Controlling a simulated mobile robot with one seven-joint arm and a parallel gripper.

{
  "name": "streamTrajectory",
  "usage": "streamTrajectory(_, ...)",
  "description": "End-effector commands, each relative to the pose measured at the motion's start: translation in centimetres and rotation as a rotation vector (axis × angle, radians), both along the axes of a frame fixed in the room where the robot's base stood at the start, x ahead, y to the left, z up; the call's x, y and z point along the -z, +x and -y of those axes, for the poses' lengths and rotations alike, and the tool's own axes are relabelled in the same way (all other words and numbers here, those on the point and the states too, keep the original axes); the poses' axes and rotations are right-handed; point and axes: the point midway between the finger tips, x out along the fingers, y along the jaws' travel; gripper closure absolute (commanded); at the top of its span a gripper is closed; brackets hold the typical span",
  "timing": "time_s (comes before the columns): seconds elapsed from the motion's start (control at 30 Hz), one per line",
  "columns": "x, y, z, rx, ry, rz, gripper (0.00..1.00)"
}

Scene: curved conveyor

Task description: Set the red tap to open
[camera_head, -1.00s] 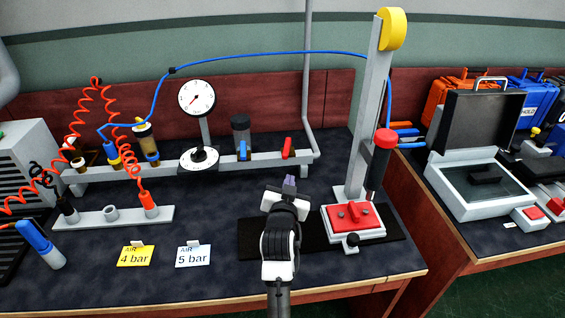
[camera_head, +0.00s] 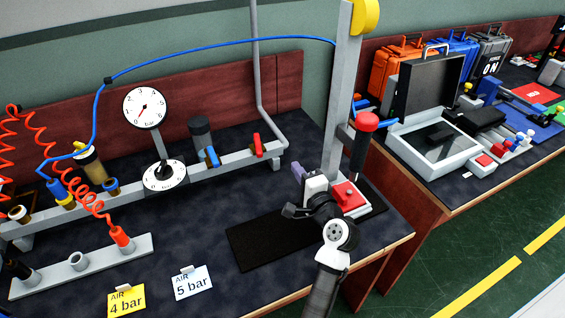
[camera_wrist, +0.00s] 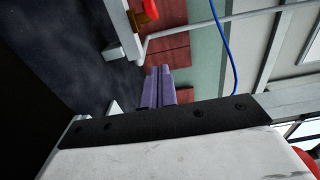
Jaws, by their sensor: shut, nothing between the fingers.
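The red tap (camera_head: 258,146) is a small red lever on the grey pipe manifold at the back of the bench, right of the blue tap (camera_head: 212,157). Its handle stands up from the pipe, slightly tilted. In the wrist view a red part (camera_wrist: 150,9) shows at the top edge, partly cut off. My gripper (camera_head: 298,171) has purple fingers and is in front of the press, to the right of and nearer than the red tap, apart from it. In the wrist view its fingers (camera_wrist: 158,84) are together with nothing between them.
A tall grey press column (camera_head: 340,95) with a red-knobbed lever (camera_head: 367,122) stands close to my arm. A pressure gauge (camera_head: 145,107) stands left of the taps. A black mat (camera_head: 265,240) lies on the bench. Cards stand at the front. An open grey case (camera_head: 435,145) is at right.

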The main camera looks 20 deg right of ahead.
Motion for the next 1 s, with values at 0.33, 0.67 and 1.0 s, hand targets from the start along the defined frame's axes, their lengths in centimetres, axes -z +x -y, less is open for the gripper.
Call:
streamTrajectory(0.33, -0.4, 7.4, -0.2, -0.003, -0.002, -0.001, 1.00)
streamTrajectory(0.67, -0.2, 9.3, -3.6, -0.001, -0.002, -0.002, 1.00)
streamTrajectory(1.0, 0.0, 9.5, -4.1, 0.000, -0.004, -0.001, 1.00)
